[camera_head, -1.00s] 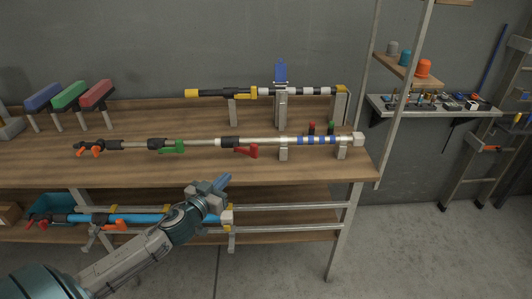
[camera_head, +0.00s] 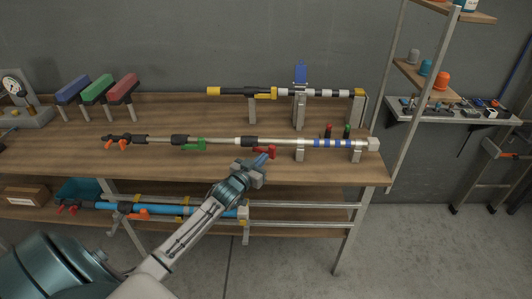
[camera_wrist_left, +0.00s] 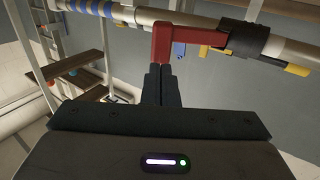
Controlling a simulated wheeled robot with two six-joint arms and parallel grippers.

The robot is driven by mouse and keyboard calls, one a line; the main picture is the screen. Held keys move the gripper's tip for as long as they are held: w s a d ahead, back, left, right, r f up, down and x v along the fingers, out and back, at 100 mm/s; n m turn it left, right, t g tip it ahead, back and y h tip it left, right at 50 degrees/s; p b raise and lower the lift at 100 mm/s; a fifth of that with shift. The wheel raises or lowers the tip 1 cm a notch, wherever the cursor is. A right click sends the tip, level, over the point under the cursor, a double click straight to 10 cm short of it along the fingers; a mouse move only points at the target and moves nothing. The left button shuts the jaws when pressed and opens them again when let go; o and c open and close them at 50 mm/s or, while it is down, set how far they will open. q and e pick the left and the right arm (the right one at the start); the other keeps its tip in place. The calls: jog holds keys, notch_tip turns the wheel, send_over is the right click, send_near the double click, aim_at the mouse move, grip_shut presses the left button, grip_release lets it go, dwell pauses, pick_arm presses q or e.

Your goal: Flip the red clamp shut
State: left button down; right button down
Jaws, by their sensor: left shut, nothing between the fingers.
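The red clamp (camera_head: 266,152) sits on the silver pole (camera_head: 212,142) of the middle reel, at the right end of a black collar. In the left wrist view the clamp's red lever (camera_wrist_left: 190,36) stands off the pole and its bent end points toward my fingers. My left gripper (camera_head: 262,160) is shut and empty, just in front of the clamp. In the left wrist view its fingertips (camera_wrist_left: 160,68) are close to the lever's bent end; I cannot tell whether they touch. My right gripper is not in view.
A green clamp (camera_head: 194,144) is farther left on the same pole. A yellow and black pole (camera_head: 235,91) lies behind on stands. A blue pole (camera_head: 160,210) lies on the lower shelf. The wooden bench top (camera_head: 60,160) is clear at its front left.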

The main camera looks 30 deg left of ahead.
pick_arm(q)
jog(key=shift+w+b, duration=0.4)
jog(key=shift+w, duration=1)
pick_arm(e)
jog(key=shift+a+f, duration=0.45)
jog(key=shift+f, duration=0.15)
pick_arm(q)
jog(key=shift+d, duration=0.1)
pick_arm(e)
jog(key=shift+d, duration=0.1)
